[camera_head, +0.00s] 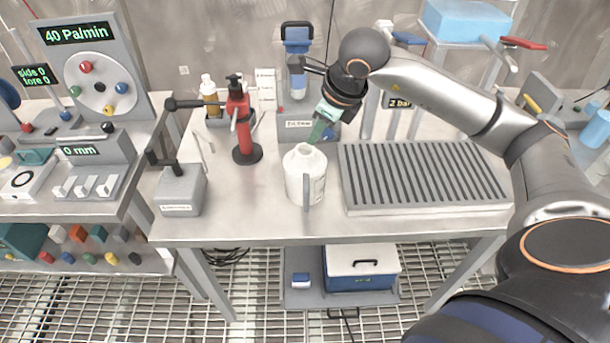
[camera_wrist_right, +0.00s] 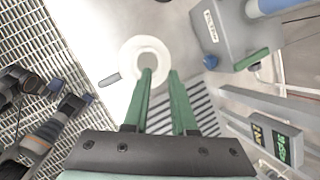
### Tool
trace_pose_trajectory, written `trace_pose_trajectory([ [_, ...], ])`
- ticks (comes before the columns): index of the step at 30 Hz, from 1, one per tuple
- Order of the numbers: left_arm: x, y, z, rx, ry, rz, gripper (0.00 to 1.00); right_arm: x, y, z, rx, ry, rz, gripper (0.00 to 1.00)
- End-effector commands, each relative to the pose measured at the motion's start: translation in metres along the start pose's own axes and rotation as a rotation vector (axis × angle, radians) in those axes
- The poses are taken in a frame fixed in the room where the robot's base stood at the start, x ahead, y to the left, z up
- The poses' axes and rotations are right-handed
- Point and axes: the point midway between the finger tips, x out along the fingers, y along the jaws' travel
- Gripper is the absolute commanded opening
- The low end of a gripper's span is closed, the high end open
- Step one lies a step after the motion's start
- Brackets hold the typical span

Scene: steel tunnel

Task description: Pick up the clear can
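The can is a whitish, translucent jug (camera_head: 297,180) with a narrow neck and a side handle, standing upright near the front middle of the steel table. My right gripper (camera_head: 319,133) points down just above and slightly right of its neck. In the wrist view, the right gripper (camera_wrist_right: 162,74) has its two green fingers apart with nothing held between them. The can (camera_wrist_right: 128,62) shows there from above, behind the fingertips, one of which overlaps its opening. Whether a finger touches the can is unclear. My left gripper is not seen in either view.
A slatted grey rack (camera_head: 425,175) lies right of the can. A red hand-pump stand (camera_head: 241,125) and a grey box (camera_head: 181,190) stand to its left. A blue-topped dispenser (camera_head: 297,40) stands behind. The table's front edge (camera_head: 330,240) is close to the can.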

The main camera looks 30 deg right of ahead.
Motion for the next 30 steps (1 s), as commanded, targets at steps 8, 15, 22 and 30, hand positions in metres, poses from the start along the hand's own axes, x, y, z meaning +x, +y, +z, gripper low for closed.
trace_pose_trajectory([
  [8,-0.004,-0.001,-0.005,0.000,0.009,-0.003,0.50,0.036,0.003,-0.002,0.000,0.002,0.003,0.25],
  [15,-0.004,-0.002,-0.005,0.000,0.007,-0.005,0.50,0.053,0.003,-0.002,0.000,0.000,0.000,0.25],
  [22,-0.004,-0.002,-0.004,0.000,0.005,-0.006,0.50,0.053,0.003,-0.002,-0.001,-0.001,0.001,0.17],
  [30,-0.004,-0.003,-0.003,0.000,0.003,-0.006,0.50,0.052,0.003,-0.002,-0.001,-0.001,0.000,0.00],
])
